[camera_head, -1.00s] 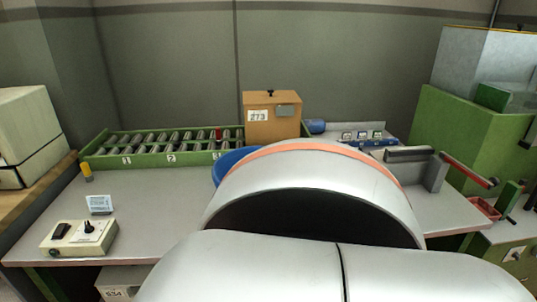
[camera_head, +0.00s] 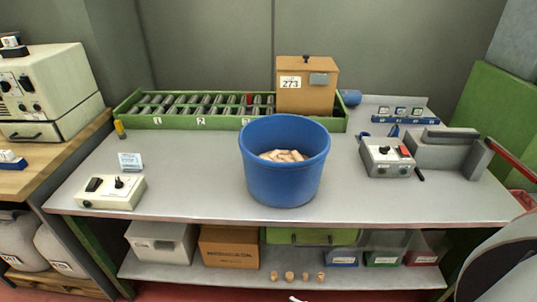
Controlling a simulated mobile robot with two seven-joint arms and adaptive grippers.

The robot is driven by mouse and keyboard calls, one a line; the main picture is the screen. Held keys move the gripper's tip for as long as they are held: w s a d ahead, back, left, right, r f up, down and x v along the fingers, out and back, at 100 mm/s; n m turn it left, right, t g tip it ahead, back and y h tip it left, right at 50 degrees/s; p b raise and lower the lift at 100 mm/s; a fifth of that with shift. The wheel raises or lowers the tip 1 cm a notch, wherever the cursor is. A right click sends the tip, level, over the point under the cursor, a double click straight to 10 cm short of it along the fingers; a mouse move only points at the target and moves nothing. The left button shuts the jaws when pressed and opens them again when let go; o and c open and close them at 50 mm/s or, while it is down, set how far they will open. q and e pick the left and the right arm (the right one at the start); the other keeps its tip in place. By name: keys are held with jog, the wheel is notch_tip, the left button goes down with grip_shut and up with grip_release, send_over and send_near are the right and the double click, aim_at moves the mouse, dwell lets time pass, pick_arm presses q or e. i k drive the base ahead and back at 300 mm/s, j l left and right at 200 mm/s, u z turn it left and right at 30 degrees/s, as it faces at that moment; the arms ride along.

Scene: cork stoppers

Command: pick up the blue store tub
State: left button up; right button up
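The blue store tub (camera_head: 283,181) stands upright on the grey workbench (camera_head: 205,205), near the middle of its front half. Its top is open and several cork stoppers (camera_head: 282,156) lie inside. Nothing touches the tub from above. A grey-white part of my own arm shows at the lower right edge, well apart from the tub.
Behind the tub are a green rack of metal cylinders (camera_head: 185,121) and an orange-brown box marked 273 (camera_head: 306,92). A grey control box (camera_head: 387,158) stands to its right, a cream switch box (camera_head: 111,192) to its left. Several corks (camera_head: 289,276) sit on the lower shelf.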

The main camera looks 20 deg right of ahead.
aim_at(284, 156)
jog(key=z, duration=0.85)
